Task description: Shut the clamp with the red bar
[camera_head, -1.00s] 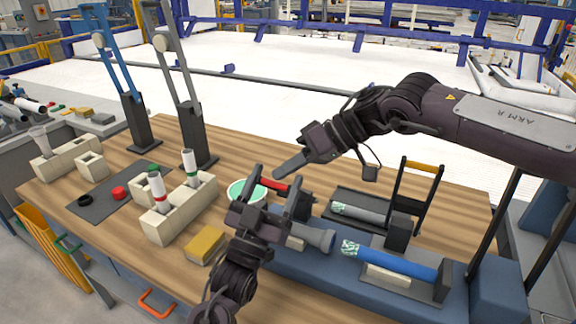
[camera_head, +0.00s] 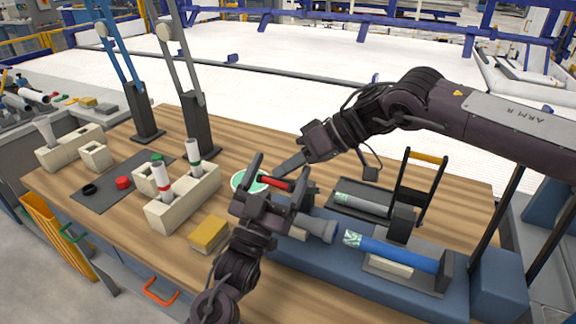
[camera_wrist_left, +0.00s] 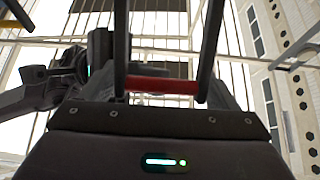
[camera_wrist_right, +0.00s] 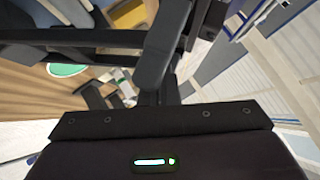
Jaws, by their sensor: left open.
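The red bar (camera_head: 274,182) of the clamp shows in the head view between the fingers of my left gripper (camera_head: 279,170). In the left wrist view the red bar (camera_wrist_left: 162,85) lies crosswise between the two spread fingers. The left gripper is open around it; I cannot tell whether a finger touches it. The clamp's lower frame is mostly hidden behind the left gripper. My right gripper (camera_head: 290,164) is just above and to the right of the bar, pointing left. Its fingers look closed together with nothing between them in the right wrist view (camera_wrist_right: 163,50).
A blue pipe (camera_head: 398,254) and a grey pipe (camera_head: 318,229) lie on the blue fixture in front. A green-rimmed disc (camera_head: 243,182) and a yellow sponge-like block (camera_head: 208,233) lie left.

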